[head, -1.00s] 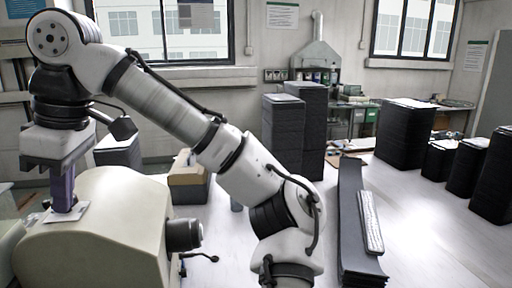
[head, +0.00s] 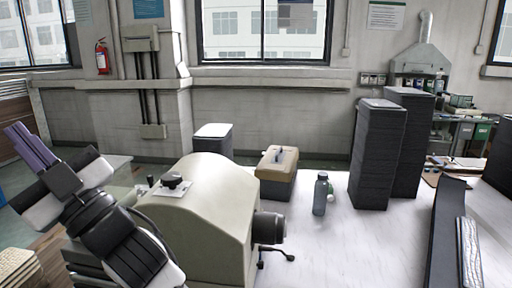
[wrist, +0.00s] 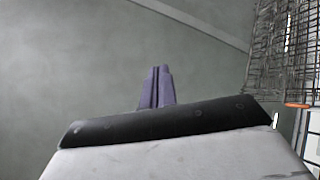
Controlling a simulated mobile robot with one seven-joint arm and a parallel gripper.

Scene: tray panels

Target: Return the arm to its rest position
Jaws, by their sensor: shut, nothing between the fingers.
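My gripper (head: 32,146) is at the left of the head view, with its purple fingers pointing up and to the left. The fingers lie side by side, shut, with nothing between them. The purple fingers also show in the wrist view (wrist: 156,88), against a plain grey-green surface. My arm is folded low at the left, in front of the beige machine. Most of the arm is out of the picture.
A beige rounded machine (head: 205,205) stands close to the right of my arm. Behind it are a tan-topped box (head: 276,172), a dark bottle (head: 320,195) and tall black stacks (head: 376,155) on the white table. A wire mesh (wrist: 280,50) is at the right in the wrist view.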

